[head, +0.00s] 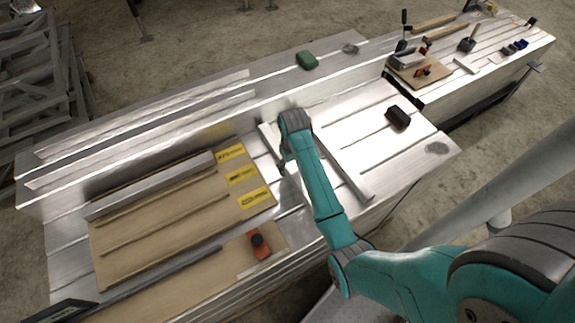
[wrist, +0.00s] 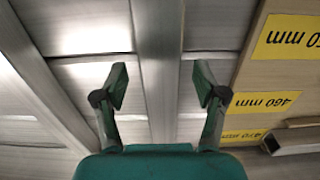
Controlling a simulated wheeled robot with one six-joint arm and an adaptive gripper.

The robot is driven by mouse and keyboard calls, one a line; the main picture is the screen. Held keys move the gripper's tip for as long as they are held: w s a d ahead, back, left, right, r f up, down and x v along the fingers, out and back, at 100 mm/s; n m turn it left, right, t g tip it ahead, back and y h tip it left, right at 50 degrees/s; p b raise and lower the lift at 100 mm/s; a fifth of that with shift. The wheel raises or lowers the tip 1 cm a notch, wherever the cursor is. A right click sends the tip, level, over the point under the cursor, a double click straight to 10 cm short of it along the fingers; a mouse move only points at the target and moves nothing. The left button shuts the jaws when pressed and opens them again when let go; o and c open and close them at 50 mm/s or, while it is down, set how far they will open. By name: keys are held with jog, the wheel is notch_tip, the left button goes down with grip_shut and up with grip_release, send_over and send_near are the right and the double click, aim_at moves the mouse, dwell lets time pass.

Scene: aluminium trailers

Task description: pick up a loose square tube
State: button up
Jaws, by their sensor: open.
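A loose square tube (wrist: 158,50) of bare aluminium runs up the middle of the wrist view, between the two open fingers of my gripper (wrist: 161,88). The fingers stand apart on either side of it with a gap to each; I cannot tell their height over it. In the head view this tube (head: 267,137) is partly hidden by my arm. A second loose tube (head: 345,168) lies to its right on the metal bench, and shows slanted at left in the wrist view (wrist: 45,85). Another tube (head: 150,187) lies along the back of the wooden board.
The wooden board (head: 150,243) carries yellow labels (head: 241,175) and lies left of the tubes. An orange and black tool (head: 260,244) is at its front. A dark block (head: 397,117) and a green block (head: 306,60) stand on the bench. Clamps and tools crowd the far right.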

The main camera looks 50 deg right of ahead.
jog(key=shift+f, duration=0.8)
jog(key=shift+c, duration=0.3)
grip_shut()
jog(key=shift+r, duration=0.1)
